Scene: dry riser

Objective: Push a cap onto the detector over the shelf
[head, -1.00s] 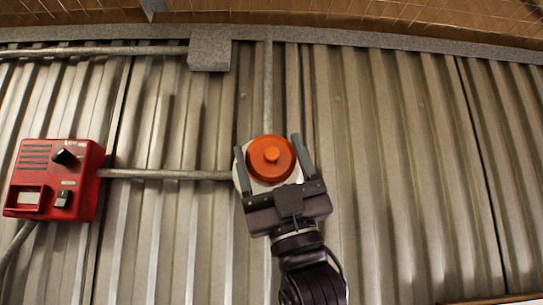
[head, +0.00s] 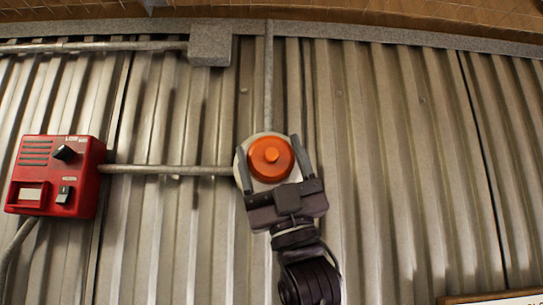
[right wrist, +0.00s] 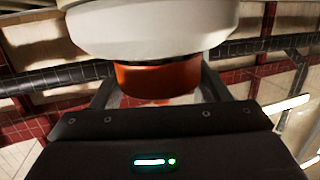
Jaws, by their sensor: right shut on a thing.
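An orange cap (head: 271,158) with a small knob sits between the two fingers of my right gripper (head: 272,160), which is shut on it. Behind the cap in the head view is the round white detector (head: 241,178), its rim showing around the cap. In the right wrist view the orange cap (right wrist: 155,80) is between the fingers, directly against or very near the underside of the white detector (right wrist: 150,28). A thin dark line shows between them, and I cannot tell whether the cap is seated. My left gripper is not in view.
A red control box (head: 54,176) is fixed to the corrugated wall (head: 400,180) at left. A grey conduit (head: 170,170) runs from it to the detector. A grey junction box (head: 210,46) sits above.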

